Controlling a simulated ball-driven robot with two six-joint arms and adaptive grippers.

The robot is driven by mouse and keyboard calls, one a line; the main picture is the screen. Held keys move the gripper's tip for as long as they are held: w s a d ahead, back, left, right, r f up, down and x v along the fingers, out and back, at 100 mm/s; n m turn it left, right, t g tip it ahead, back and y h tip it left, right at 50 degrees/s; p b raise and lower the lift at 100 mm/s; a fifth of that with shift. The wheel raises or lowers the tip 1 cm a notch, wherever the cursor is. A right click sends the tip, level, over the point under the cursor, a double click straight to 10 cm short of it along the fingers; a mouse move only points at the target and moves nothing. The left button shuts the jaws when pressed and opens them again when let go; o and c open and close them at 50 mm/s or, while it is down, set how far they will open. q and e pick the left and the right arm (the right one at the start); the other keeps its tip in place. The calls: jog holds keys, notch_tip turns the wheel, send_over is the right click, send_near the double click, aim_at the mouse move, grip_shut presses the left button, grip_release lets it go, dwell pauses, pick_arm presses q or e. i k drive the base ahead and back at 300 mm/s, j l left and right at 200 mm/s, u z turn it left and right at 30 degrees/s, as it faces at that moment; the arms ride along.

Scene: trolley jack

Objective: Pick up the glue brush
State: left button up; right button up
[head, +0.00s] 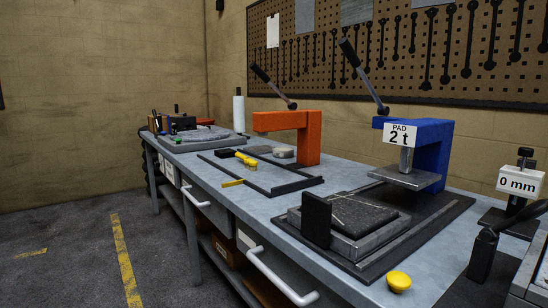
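I cannot tell for certain which thing is the glue brush. A small yellow and black tool (246,159), possibly a brush, lies on the bench inside a dark frame under the orange press. At the far end of the bench, a dark holder (182,123) has several small upright items that are too small to make out. Neither of my grippers is in view.
The long grey bench (225,190) carries an orange press (308,135), a blue press (432,145) marked "PAD 2 t", a grey pad block (365,225), a yellow knob (399,281) and a "0 mm" gauge (520,182). Drawer handles (280,280) stick out in front. The floor at left is clear.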

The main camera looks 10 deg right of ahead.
aim_at(251, 163)
jog(key=i+j+z, duration=0.1)
jog(key=i+j, duration=0.55)
jog(key=i+j+z, duration=0.1)
jog(key=i+j, duration=0.55)
jog(key=j, duration=0.2)
